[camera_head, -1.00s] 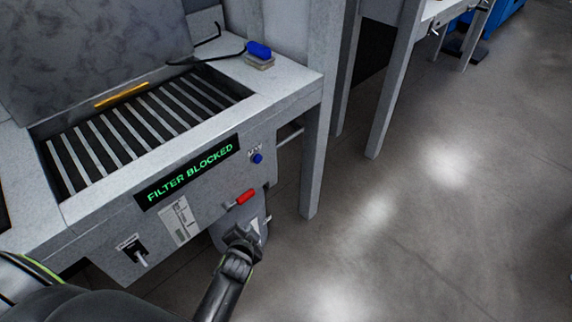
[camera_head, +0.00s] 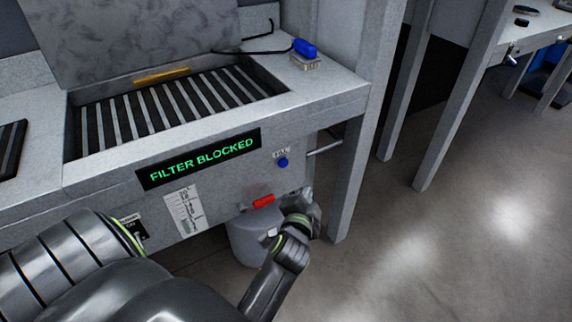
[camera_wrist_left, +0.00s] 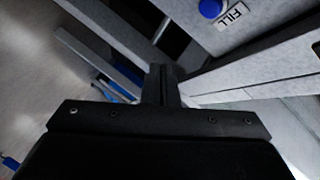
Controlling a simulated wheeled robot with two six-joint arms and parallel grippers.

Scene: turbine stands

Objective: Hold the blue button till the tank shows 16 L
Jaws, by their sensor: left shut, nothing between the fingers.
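The blue button (camera_head: 283,162) sits on the front panel of the grey stand, just under a small label. In the left wrist view the blue button (camera_wrist_left: 210,8) shows at the top edge, beside a label reading FILL. The display (camera_head: 198,158) on the panel reads FILTER BLOCKED in green; no litre figure shows. My left gripper (camera_head: 304,200) is below and to the right of the button, apart from it. In the left wrist view its closed fingers (camera_wrist_left: 161,84) hold nothing. A grey tank or bucket (camera_head: 247,240) stands below the panel, partly hidden by my arm. My right gripper is not in view.
A red handle (camera_head: 263,201) sticks out of the panel close to my left gripper. A slatted grate (camera_head: 175,110) lies in the stand's top under a raised lid (camera_head: 130,35). Open floor (camera_head: 440,240) lies to the right.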

